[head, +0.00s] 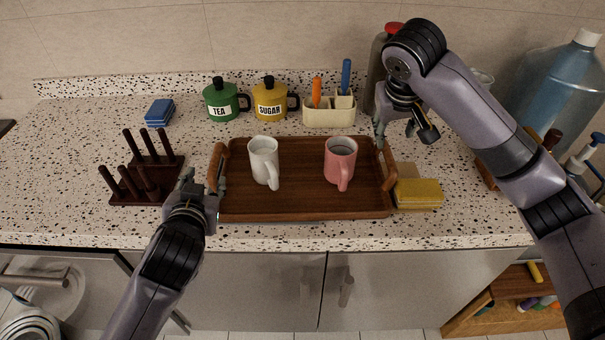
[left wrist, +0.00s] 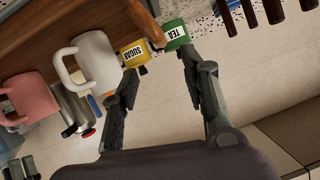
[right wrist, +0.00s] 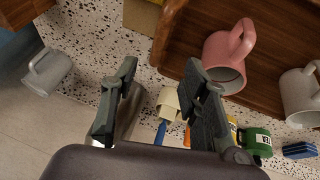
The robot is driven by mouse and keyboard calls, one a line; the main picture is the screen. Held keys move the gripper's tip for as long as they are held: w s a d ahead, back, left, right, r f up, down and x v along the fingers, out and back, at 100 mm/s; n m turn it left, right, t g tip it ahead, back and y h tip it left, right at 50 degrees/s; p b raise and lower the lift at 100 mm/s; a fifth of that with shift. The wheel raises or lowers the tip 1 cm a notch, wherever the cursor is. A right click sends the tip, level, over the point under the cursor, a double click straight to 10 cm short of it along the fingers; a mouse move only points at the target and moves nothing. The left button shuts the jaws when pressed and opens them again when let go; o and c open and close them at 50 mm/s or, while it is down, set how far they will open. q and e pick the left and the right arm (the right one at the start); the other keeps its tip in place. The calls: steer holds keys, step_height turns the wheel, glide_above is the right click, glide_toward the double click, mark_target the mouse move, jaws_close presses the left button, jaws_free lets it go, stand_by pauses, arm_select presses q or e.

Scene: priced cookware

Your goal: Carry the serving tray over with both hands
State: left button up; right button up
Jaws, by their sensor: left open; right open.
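The brown wooden serving tray (head: 300,205) lies flat on the speckled counter, with a handle at each end. A white mug (head: 262,158) and a pink mug (head: 339,158) stand on it. My left gripper (head: 204,183) is open at the tray's left handle (head: 215,165); contact is unclear. In the left wrist view that handle (left wrist: 145,22) shows beyond the open fingers (left wrist: 160,65). My right gripper (head: 395,134) is open above the back end of the right handle (head: 388,165). In the right wrist view that handle (right wrist: 166,30) lies beyond the empty fingers (right wrist: 161,68).
A dark peg rack (head: 145,180) stands left of the tray. Green tea (head: 222,102) and yellow sugar (head: 269,100) pots and a cream utensil holder (head: 330,112) stand behind it. Yellow sponges (head: 418,194) lie close to the right handle. The counter's front edge runs just before the tray.

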mark_target(214, 160)
arm_select(q)
steer(key=x, duration=1.3)
steer(key=shift+w+f, duration=0.15)
steer(key=shift+w, duration=0.1)
arm_select(e)
steer(key=x, duration=1.3)
steer(key=shift+w+d+f, duration=0.1)
steer(key=shift+f, duration=0.15)
arm_select(q)
jaws_close()
arm_select(e)
jaws_close()
arm_select(q)
steer(key=shift+w+r, duration=0.1)
steer(key=shift+r, duration=0.15)
arm_select(e)
steer(key=shift+w+r, duration=0.1)
steer(key=shift+r, duration=0.15)
